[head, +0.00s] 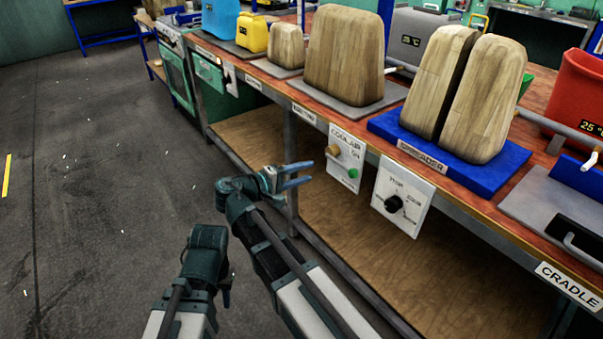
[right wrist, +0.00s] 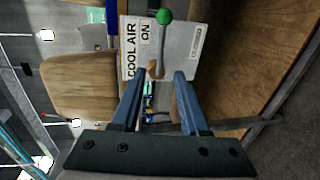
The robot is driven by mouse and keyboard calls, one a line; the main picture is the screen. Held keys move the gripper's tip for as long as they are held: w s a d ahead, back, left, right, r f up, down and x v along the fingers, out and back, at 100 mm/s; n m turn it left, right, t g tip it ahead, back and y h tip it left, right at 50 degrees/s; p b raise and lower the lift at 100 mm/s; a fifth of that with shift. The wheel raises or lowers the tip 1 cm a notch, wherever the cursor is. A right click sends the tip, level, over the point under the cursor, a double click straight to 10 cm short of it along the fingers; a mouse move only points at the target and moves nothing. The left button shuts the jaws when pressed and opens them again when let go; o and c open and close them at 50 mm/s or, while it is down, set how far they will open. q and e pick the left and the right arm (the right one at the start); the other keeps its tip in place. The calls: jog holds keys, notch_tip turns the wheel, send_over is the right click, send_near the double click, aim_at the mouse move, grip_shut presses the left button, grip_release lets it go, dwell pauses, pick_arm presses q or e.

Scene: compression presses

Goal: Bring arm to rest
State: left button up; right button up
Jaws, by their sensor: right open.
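My right gripper (head: 297,176) is open and empty in front of the bench, to the left of the white COOL AIR panel (head: 340,178). Its two blue fingers also show in the right wrist view (right wrist: 160,88), with a gap between them. The panel (right wrist: 187,62) lies beyond the fingertips there, with its brown knob (right wrist: 155,70) roughly in line with the gap and its green knob (right wrist: 164,17) above. My left gripper (head: 227,287) is low over the floor, left of my right arm, apart from the bench. Its fingers are mostly hidden and their opening is unclear.
The bench carries wooden blocks (head: 345,52), a blue tray (head: 503,178) under a split wooden form (head: 485,100), and a red bin (head: 580,95). A dial panel (head: 402,196) hangs off its front edge. The grey floor (head: 90,180) to the left is clear.

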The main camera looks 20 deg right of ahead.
pick_arm(q)
jog(key=shift+s+a, duration=0.1)
jog(key=shift+a, duration=0.15)
pick_arm(e)
jog(key=shift+s+a, duration=0.1)
jog(key=shift+a, duration=0.15)
jog(key=s+f+m+g+y, duration=0.35)
jog(key=s+f+y, duration=0.65)
jog(key=f, duration=0.5)
jog(key=s+a+f+n+g+y, duration=0.1)
jog(key=s+a+n+y, duration=0.1)
jog(key=s+a, duration=0.45)
jog(key=s+a+f+n+g+y, duration=0.1)
jog(key=s+a+f+y, duration=0.15)
jog(key=a, duration=0.65)
pick_arm(q)
notch_tip(320, 180, up, 32)
jog(key=p, duration=3.1)
jog(key=shift+f+p, duration=0.2)
jog(key=shift+p, duration=0.1)
pick_arm(e)
notch_tip(320, 180, up, 32)
jog(key=shift+s+a+r+h, duration=0.25)
jog(key=shift+s+h, duration=0.05)
jog(key=shift+h, duration=0.05)
